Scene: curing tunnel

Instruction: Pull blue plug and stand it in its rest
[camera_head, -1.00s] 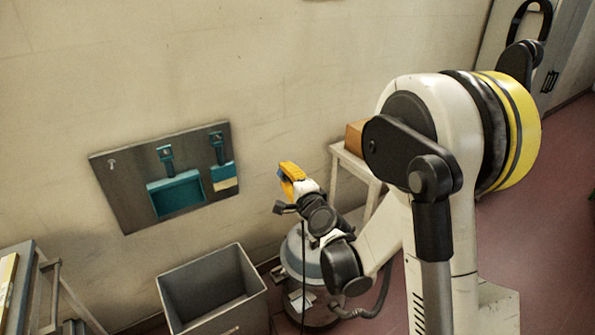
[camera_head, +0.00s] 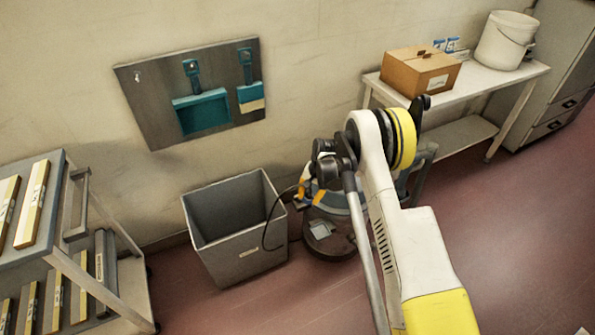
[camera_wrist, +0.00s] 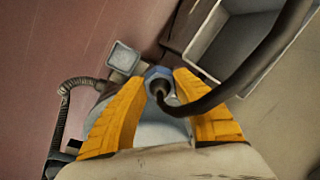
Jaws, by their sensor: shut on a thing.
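My gripper (camera_wrist: 159,76) has its yellow fingers shut on the blue plug (camera_wrist: 157,75) in the wrist view. A thick dark cable leaves the plug towards the upper right. In the head view my gripper (camera_head: 305,188) is mostly hidden behind my arm, over the grey vacuum cleaner (camera_head: 328,246) beside the bin. The plug is hidden there, but its black cable (camera_head: 266,228) loops down on the left. A pale square part (camera_wrist: 124,58) shows beyond the left finger in the wrist view. I cannot tell which part is the rest.
A grey bin (camera_head: 232,252) stands just left of the vacuum. A wall board (camera_head: 150,119) holds teal cleaning tools. A trolley (camera_head: 75,246) with yellow bars is at left. A table (camera_head: 500,76) at right bears a cardboard box (camera_head: 420,72) and white bucket (camera_head: 505,40). Red floor is open at right.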

